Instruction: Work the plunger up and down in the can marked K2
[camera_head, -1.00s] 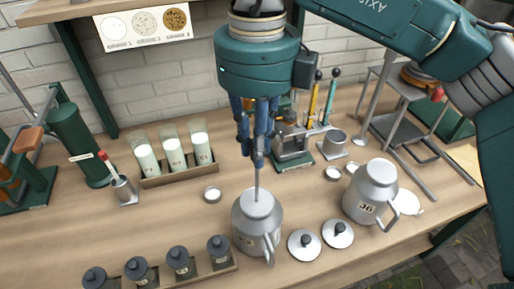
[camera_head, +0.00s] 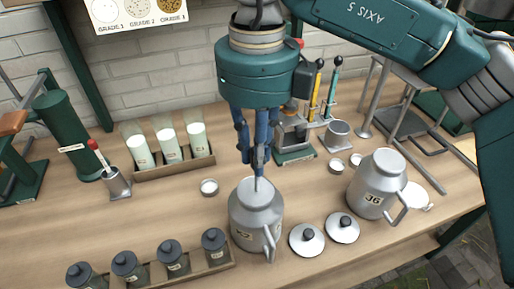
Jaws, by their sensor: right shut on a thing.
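The grey metal can (camera_head: 262,205) stands upright near the front middle of the bench. Its small label seems to read K2, though it is partly turned away. A thin plunger rod (camera_head: 256,185) stands up out of the top of the can, and only a short length shows. My right gripper (camera_head: 256,168) points down right above the can, its blue fingers shut on the top of the rod. The plunger's lower end is hidden inside the can. My left gripper is not in view.
A second can (camera_head: 378,178), marked 36, stands to the right. Two loose lids (camera_head: 306,239) lie between the cans. A crate of dark jars (camera_head: 222,262) is at front left, and a tray of milk glasses (camera_head: 195,165) behind. A small dish (camera_head: 209,187) lies left of the can.

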